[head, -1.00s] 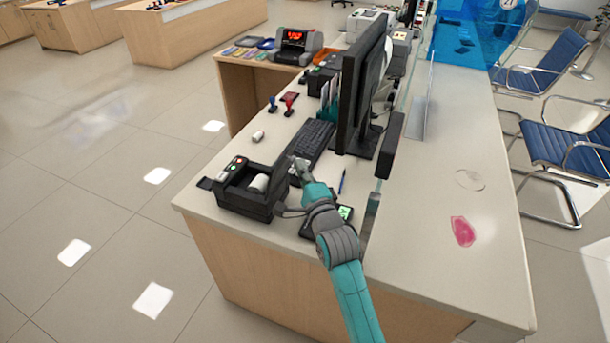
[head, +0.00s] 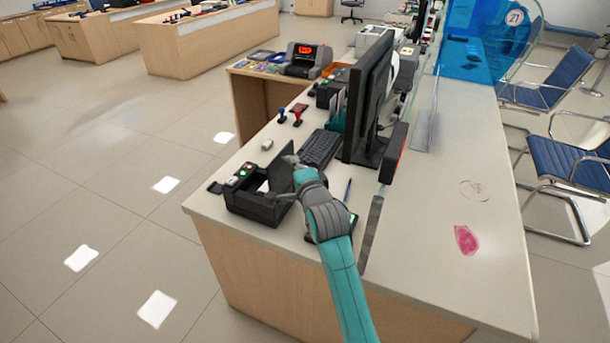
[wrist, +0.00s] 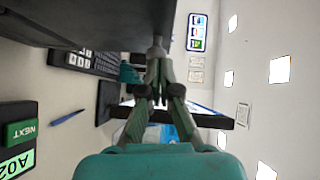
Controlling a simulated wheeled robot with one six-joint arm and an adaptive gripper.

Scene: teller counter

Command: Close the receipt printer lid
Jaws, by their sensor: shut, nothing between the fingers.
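The dark receipt printer (head: 250,204) sits near the counter's front left corner. Its lid (head: 280,172) stands raised on the right side of the body, roughly upright. Part of the white paper roll (head: 263,187) shows beside it, and the lid hides the rest. My gripper (head: 291,160) is shut and empty at the right side of the lid's upper edge. In the wrist view my closed fingertips (wrist: 157,43) meet or nearly meet the edge of a large dark panel, which looks like the lid (wrist: 95,18); exact contact is hard to tell.
A keyboard (head: 320,147) and a monitor (head: 368,97) stand just beyond my gripper. A pen (head: 347,190) and a device with a green screen (head: 351,220) lie right of my arm. A small whitish object (head: 267,144) and stamps (head: 298,115) lie behind the printer.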

